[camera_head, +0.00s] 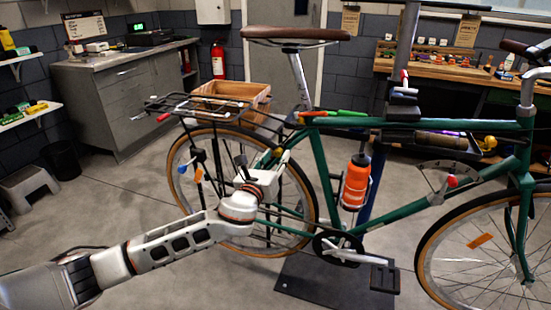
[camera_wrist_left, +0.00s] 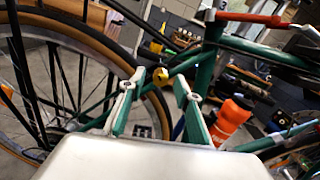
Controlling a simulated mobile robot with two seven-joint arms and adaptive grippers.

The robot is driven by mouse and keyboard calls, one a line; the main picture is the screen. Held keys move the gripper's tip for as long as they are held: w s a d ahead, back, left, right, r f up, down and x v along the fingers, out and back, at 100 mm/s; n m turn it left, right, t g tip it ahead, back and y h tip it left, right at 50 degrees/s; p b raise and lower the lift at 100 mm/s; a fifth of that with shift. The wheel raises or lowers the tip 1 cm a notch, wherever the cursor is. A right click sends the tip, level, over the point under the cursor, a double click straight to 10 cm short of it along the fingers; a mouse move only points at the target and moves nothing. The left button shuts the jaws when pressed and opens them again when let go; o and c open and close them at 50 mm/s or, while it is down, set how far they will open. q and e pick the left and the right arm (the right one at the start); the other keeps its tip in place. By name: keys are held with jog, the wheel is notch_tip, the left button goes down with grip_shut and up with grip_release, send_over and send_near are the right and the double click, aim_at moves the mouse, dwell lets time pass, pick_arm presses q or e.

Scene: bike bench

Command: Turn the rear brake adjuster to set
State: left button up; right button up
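A small yellow knob (camera_head: 278,152) with a dark mark, seemingly the rear brake adjuster, sits by the green bike frame (camera_head: 322,165) near the top of the rear wheel (camera_head: 180,168). In the left wrist view the yellow knob (camera_wrist_left: 158,74) appears between my two fingertips. My left gripper (camera_head: 283,158) is open beside the rear wheel, its fingers (camera_wrist_left: 160,82) apart on either side of the knob in the picture. I cannot tell whether either finger touches it. My right gripper is not in view.
The rear rack (camera_head: 200,106) and a wooden crate (camera_head: 232,91) are above the wheel. An orange bottle (camera_head: 356,182) is on the frame. A dial with a red knob (camera_head: 452,181) is farther right. A tool bench (camera_head: 450,62) stands behind.

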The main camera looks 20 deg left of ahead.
pick_arm(q)
grip_shut()
